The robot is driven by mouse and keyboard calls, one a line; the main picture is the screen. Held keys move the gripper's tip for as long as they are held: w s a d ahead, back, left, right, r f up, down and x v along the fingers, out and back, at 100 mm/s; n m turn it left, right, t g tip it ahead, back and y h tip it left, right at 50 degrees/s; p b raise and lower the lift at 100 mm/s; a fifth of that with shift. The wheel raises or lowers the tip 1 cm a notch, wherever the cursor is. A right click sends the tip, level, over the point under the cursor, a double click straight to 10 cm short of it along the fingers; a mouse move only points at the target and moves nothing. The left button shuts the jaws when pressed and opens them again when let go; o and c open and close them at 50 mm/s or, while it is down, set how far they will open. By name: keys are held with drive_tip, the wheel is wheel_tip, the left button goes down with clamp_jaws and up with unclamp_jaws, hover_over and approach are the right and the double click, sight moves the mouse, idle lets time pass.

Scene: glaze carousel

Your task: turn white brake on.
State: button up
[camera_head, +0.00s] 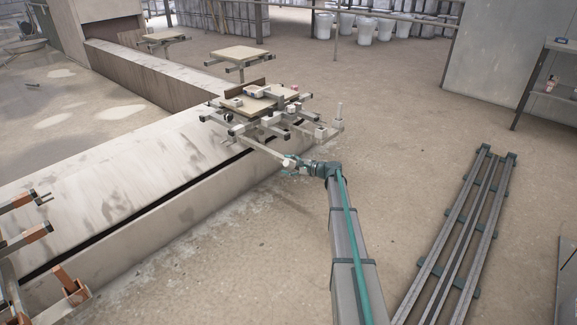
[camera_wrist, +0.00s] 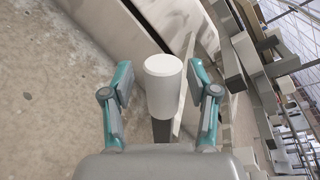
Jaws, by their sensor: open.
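The white brake handle appears as a white cylindrical knob (camera_wrist: 163,92) on a dark bar in the wrist view. In the head view, a pale bar (camera_head: 262,151) runs from the carousel carrier (camera_head: 268,104) and ends in this white knob (camera_head: 288,162). My gripper (camera_wrist: 160,80) is open, with one teal finger on each side of the knob and a visible gap to each. In the head view my gripper (camera_head: 294,166) is right at the knob's end, small and partly merged with it. I cannot tell from the frames whether the brake is on.
A long concrete trough with a dark slot (camera_head: 130,213) lies left of my arm. Other carriers (camera_head: 240,55) stand along it. Rails (camera_head: 458,225) lie on the right floor. Open floor surrounds my arm.

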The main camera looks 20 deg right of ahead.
drive_tip(key=v, duration=1.2)
drive_tip(key=shift+s+a+f, duration=0.1)
